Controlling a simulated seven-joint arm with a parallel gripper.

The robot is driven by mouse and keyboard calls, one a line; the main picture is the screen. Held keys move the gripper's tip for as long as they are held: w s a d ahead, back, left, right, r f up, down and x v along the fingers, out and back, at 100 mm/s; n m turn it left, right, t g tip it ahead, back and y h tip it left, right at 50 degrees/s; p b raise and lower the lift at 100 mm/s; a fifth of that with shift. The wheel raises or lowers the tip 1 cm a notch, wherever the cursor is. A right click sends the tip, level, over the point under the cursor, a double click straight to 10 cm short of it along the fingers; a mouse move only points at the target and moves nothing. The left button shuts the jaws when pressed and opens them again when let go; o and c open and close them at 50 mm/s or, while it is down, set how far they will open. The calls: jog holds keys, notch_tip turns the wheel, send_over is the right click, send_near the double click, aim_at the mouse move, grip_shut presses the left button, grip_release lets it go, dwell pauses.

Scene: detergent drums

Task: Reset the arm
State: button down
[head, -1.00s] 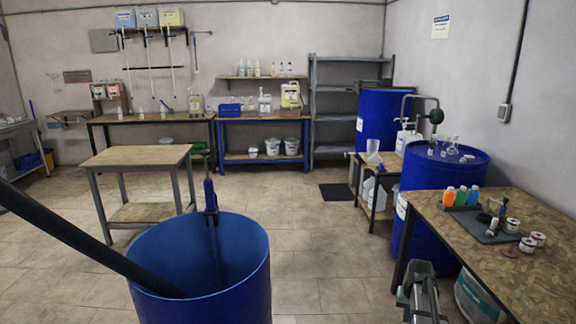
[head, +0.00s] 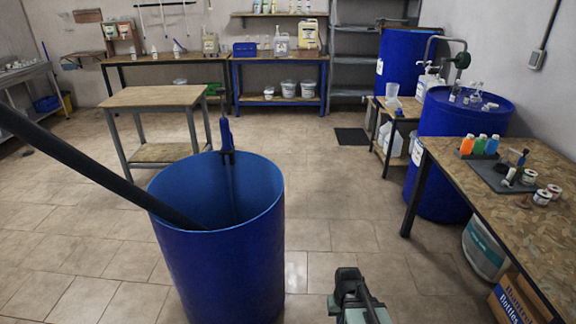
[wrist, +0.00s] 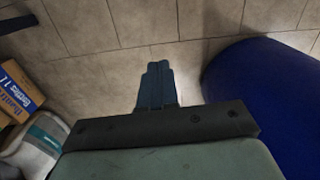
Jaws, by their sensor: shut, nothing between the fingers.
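My gripper (head: 348,277) shows at the bottom of the head view, over the tiled floor to the right of the open blue drum (head: 218,265). In the wrist view its dark fingers (wrist: 155,78) are together, with nothing between them, above bare floor. The drum's blue wall (wrist: 262,95) fills the right side of that view, apart from the fingers. A long dark pole leans into the drum from the left. A blue-handled tool (head: 227,137) stands upright at the drum's far rim; its lower end is inside.
A workbench (head: 500,237) with bottles, tins and a tray stands at the right. Under it are a cardboard box (head: 520,297) and a white-and-teal tub (head: 485,250). A wooden table (head: 155,96) stands behind the drum. The floor (head: 340,205) between drum and bench is clear.

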jog(key=s+f+g, duration=0.3)
jog(key=s+f, duration=0.6)
jog(key=s, duration=0.5)
jog(key=s+f+g, duration=0.3)
jog(key=s+f, duration=0.6)
jog(key=s, duration=0.5)
jog(key=shift+f, duration=0.25)
